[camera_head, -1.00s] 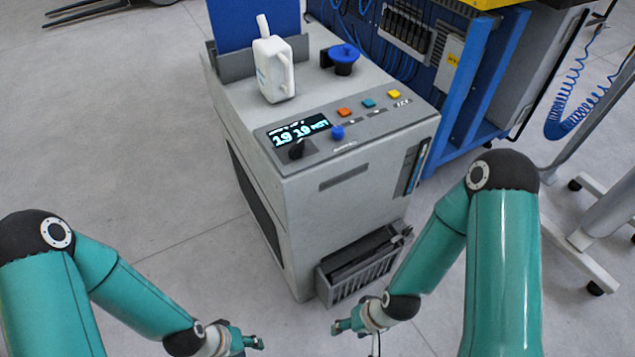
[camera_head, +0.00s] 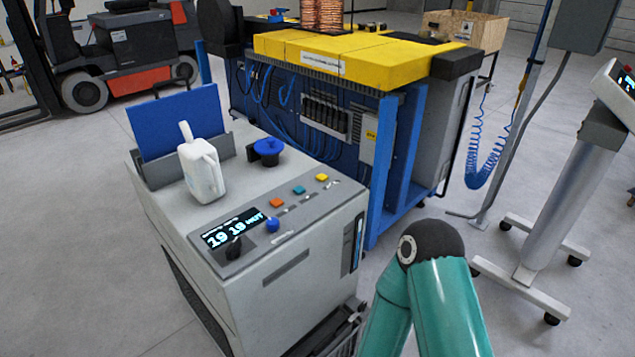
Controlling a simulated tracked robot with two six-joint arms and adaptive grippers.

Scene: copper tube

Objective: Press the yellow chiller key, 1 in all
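The chiller (camera_head: 285,303) is a grey box cabinet left of centre. On its sloped top panel (camera_head: 250,262) is a row of three square keys: an orange key (camera_head: 277,202), a teal key (camera_head: 299,190) and the yellow key (camera_head: 322,177) at the right end. A lit display (camera_head: 236,229) reads "19 19 HOT", with a black knob (camera_head: 233,249) and a blue knob (camera_head: 272,225) near it. Nothing covers the yellow key. My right arm shows at the bottom, right of the chiller, but its gripper is below the frame. My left gripper is out of view.
A white jug (camera_head: 202,172), a blue cap (camera_head: 267,147) and a blue panel (camera_head: 178,124) are on the chiller's top. A blue-framed bench with a yellow top (camera_head: 375,62) stands close behind. A wheeled stand (camera_head: 560,200) is at right. Open floor lies left.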

